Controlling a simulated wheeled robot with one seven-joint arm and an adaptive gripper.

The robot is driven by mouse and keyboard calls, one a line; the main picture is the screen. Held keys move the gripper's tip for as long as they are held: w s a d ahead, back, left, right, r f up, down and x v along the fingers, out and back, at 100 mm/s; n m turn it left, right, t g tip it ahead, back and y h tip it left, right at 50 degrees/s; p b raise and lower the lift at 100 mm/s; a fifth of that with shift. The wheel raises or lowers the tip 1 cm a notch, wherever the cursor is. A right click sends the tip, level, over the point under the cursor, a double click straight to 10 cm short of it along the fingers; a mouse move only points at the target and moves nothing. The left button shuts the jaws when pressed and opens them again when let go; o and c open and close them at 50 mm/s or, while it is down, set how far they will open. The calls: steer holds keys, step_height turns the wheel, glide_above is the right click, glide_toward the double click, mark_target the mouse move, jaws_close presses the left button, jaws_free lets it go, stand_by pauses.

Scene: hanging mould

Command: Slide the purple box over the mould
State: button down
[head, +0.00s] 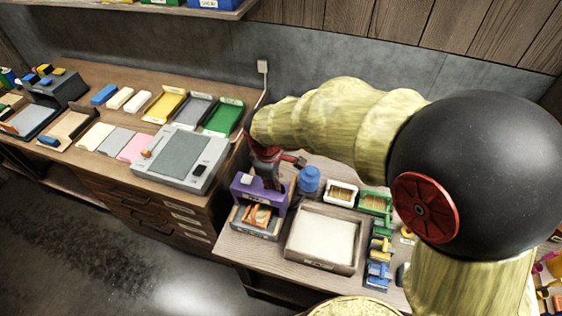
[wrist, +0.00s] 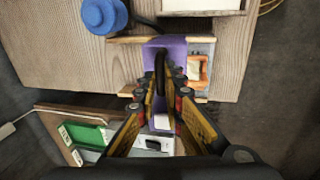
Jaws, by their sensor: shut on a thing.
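The purple box (head: 246,192) is at the left end of the small table in the head view, with a white patch on top. It also shows in the wrist view (wrist: 167,45), with a dark handle (wrist: 160,72) on it. My gripper (head: 268,163) is above the box. In the wrist view my gripper (wrist: 161,90) has its fingers closed about the handle. The orange mould (head: 257,214) sits on a grey base just in front of the box; it also shows in the wrist view (wrist: 196,72), right of the box.
A blue round container (head: 309,180) stands close right of the box. A wooden tray (head: 290,252) with a pale sheet lies right of the mould. A grey device (head: 181,158) is on the bench at left. Green and white trays are behind.

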steer(key=shift+s+a, duration=0.3)
steer(key=shift+s, duration=0.3)
steer(key=shift+s+a, duration=0.25)
steer(key=shift+s, duration=0.45)
steer(key=c, duration=1.9)
jaws_free()
steer(key=shift+s, duration=0.1)
step_height(320, 180, up, 12)
steer(key=s+a, duration=0.1)
steer(key=s, duration=0.1)
steer(key=shift+f, duration=0.15)
